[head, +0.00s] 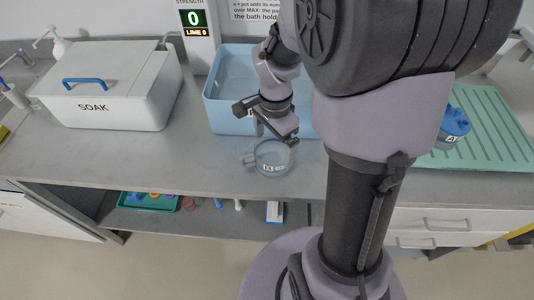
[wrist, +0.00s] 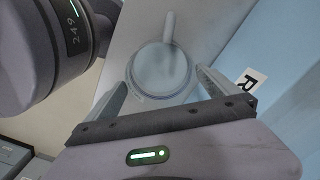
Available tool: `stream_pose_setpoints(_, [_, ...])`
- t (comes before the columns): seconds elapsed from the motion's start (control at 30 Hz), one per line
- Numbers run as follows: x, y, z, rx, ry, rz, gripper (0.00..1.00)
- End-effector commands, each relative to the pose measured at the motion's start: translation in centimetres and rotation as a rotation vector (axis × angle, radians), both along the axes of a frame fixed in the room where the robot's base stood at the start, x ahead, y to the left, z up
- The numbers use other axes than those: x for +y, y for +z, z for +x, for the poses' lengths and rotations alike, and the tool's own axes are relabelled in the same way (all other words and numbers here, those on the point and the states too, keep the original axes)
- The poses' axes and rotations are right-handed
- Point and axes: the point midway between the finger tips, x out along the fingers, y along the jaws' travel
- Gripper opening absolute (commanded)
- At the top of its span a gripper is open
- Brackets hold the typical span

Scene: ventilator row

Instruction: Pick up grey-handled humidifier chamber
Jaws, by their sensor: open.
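A clear, round humidifier chamber with a grey handle (head: 272,157) stands on the grey counter in front of the blue basin. In the head view its handle points left, and a small label shows on its near side. In the wrist view the chamber (wrist: 160,72) lies between the fingers, with its handle pointing away toward the top. My gripper (head: 270,132) is open just above and behind the chamber in the head view. In the wrist view my gripper (wrist: 163,85) has one finger on each side of the chamber; whether either touches it I cannot tell.
The blue basin (head: 226,112) stands close behind the chamber. A white SOAK box (head: 110,112) with a blue handle is at left. A blue-topped item marked A (head: 455,122) sits on a green ribbed mat (head: 492,120) at right. The counter left of the chamber is clear.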

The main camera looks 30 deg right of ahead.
Motion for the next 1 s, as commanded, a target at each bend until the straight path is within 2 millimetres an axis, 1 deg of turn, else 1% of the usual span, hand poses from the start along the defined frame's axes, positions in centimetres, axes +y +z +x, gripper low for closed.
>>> stream_pose_setpoints(0.13, [0.1,-1.7,0.0,0.001,0.001,0.0,1.0])
stream_pose_setpoints(0.3, [0.3,-5.2,0.0,0.002,0.001,0.001,1.0])
stream_pose_setpoints(0.37, [0.3,-5.6,0.0,0.0,0.0,0.001,1.0])
stream_pose_setpoints(0.53, [0.3,-5.3,0.0,-0.001,0.001,0.0,1.0])
stream_pose_setpoints(0.67, [0.3,-5.3,0.0,-0.001,0.001,0.0,0.74])
stream_pose_setpoints(0.7, [0.3,-5.3,0.0,-0.001,0.001,0.0,0.67])
stream_pose_setpoints(0.77, [0.3,-5.3,0.0,-0.001,0.001,0.0,0.55])
stream_pose_setpoints(0.8, [0.3,-5.3,0.0,-0.001,0.001,0.0,0.47])
stream_pose_setpoints(0.87, [0.3,-5.3,0.0,-0.001,0.001,0.0,0.35])
stream_pose_setpoints(0.9, [0.3,-5.3,0.1,-0.001,0.001,0.0,0.31])
stream_pose_setpoints(1.0, [0.3,-5.3,0.0,-0.001,0.001,0.0,0.31])
